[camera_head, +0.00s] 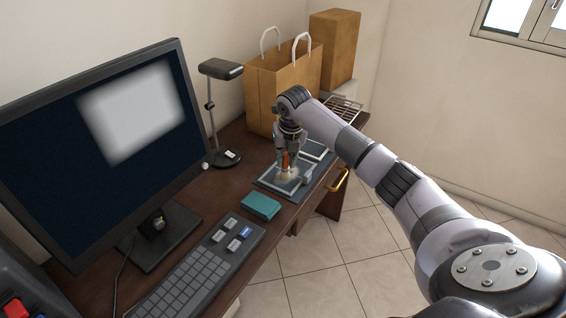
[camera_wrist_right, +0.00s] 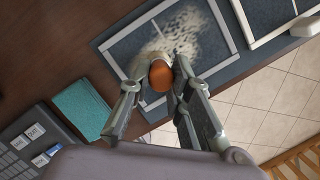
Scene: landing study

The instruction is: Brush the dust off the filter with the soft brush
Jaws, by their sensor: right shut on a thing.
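My right gripper (camera_head: 290,160) points down over the filter and is shut on the soft brush, whose orange-brown handle (camera_head: 285,160) stands upright. The filter (camera_head: 291,187) is a dark panel with a pale frame, lying flat on a blue-grey mat. In the wrist view, pale speckled dust covers the middle and upper right of the filter (camera_wrist_right: 130,48); its left part looks dark and bare. Whether the bristles touch is unclear.
A second pale-framed piece (camera_head: 316,150) lies beyond the filter. A teal box (camera_head: 261,206), a keyboard (camera_head: 195,277), a monitor (camera_head: 100,150) and a lamp (camera_head: 222,70) stand on the desk. A paper bag (camera_head: 280,85) is behind. The desk's front edge is close to the filter.

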